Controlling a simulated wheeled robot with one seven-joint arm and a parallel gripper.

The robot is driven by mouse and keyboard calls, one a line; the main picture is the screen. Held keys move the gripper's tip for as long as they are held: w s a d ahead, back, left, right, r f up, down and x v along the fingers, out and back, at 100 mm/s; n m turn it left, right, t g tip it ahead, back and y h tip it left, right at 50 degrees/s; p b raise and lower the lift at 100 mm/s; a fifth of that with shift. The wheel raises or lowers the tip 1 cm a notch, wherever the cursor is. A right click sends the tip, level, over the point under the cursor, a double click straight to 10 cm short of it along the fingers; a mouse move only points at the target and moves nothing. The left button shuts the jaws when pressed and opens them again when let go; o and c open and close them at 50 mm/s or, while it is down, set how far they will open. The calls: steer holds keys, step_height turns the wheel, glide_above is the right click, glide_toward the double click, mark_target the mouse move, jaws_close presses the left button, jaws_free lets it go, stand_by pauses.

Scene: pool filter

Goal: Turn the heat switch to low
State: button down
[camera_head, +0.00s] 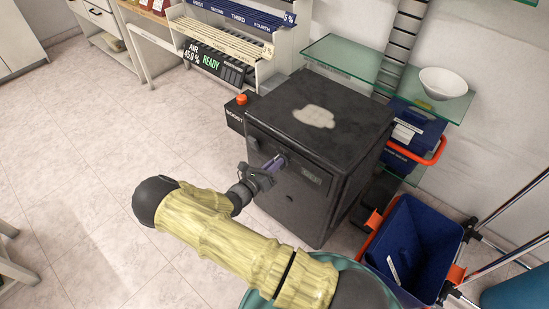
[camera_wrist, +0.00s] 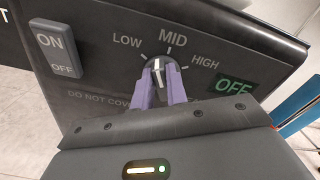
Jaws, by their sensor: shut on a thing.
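The heat switch is a round dark knob (camera_wrist: 158,66) with a white pointer, below the labels LOW, MID and HIGH in the wrist view. Its pointer stands about upright, near MID and slightly toward the LOW side. My gripper (camera_wrist: 161,82) is shut on the knob, with a purple finger on each side of it. In the head view my gripper (camera_head: 276,163) reaches the front of the dark heater box (camera_head: 336,112); the knob is hidden there by the fingers.
In the wrist view an ON/OFF rocker (camera_wrist: 57,50) is left of the knob and a green OFF display (camera_wrist: 234,86) right. In the head view a small box with an orange button (camera_head: 241,99) adjoins the heater. A blue bucket (camera_head: 420,245) stands right; floor at left is clear.

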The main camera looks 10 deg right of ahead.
steer(key=shift+w+a+f+n+p, duration=0.1)
steer(key=shift+n+p, duration=0.65)
steer(key=shift+n, duration=0.8)
steer(key=shift+w+a+f+n+p, duration=0.1)
steer(key=shift+n+p, duration=0.65)
steer(key=shift+n, duration=0.8)
steer(key=c, duration=1.4)
jaws_free()
steer(key=shift+d, duration=0.1)
steer(key=shift+s, duration=0.1)
steer(key=v, duration=1.7)
steer(key=shift+a, duration=0.2)
